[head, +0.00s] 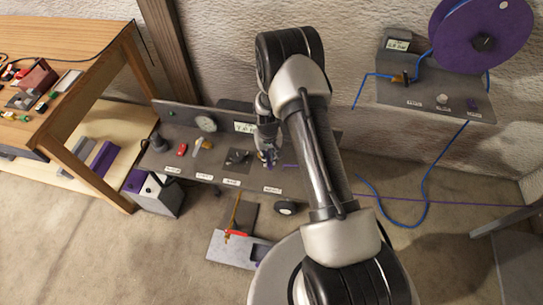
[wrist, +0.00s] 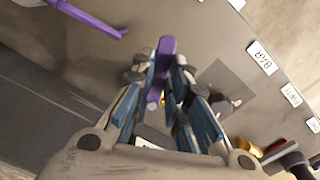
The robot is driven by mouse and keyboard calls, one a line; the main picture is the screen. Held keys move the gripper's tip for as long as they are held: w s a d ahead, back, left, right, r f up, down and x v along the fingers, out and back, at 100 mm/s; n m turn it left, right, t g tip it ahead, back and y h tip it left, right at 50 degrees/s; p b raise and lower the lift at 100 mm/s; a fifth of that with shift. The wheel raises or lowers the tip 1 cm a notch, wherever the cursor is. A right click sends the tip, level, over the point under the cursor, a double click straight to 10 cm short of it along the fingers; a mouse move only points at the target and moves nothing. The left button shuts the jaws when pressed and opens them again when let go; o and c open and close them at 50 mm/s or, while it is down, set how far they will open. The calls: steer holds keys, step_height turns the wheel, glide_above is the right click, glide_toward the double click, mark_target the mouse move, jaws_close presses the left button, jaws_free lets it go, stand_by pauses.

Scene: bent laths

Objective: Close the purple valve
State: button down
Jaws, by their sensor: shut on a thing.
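The purple valve's handle (wrist: 165,58) shows in the wrist view as a flat purple bar between the fingers of my gripper (wrist: 165,90). The fingers are closed in on both sides of it, and its far end sticks out past them. A bit of brass shows beside its lower part; the rest of the valve is hidden by the fingers. In the head view my gripper (head: 267,157) is low over the grey panel bench, with only a small purple patch showing at the fingertips. I cannot tell the handle's angle to its pipe.
The grey bench (head: 222,152) carries a round gauge (head: 206,124), a red part (head: 182,149) and white labels. Another purple bar (wrist: 95,20) lies at the upper left in the wrist view. A purple reel (head: 482,36) with blue hose hangs at right; a wooden table (head: 75,45) stands at left.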

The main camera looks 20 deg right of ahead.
steer(key=m, duration=0.1)
steer(key=a+m, duration=0.1)
steer(key=m, duration=0.2)
steer(key=shift+w+a+m+b, duration=0.35)
steer(key=shift+w+m+b, duration=0.05)
stand_by(0.4)
steer(key=c, duration=1.6)
jaws_free()
steer(key=shift+o, duration=0.2)
step_height(320, 180, up, 12)
steer(key=shift+r, duration=0.15)
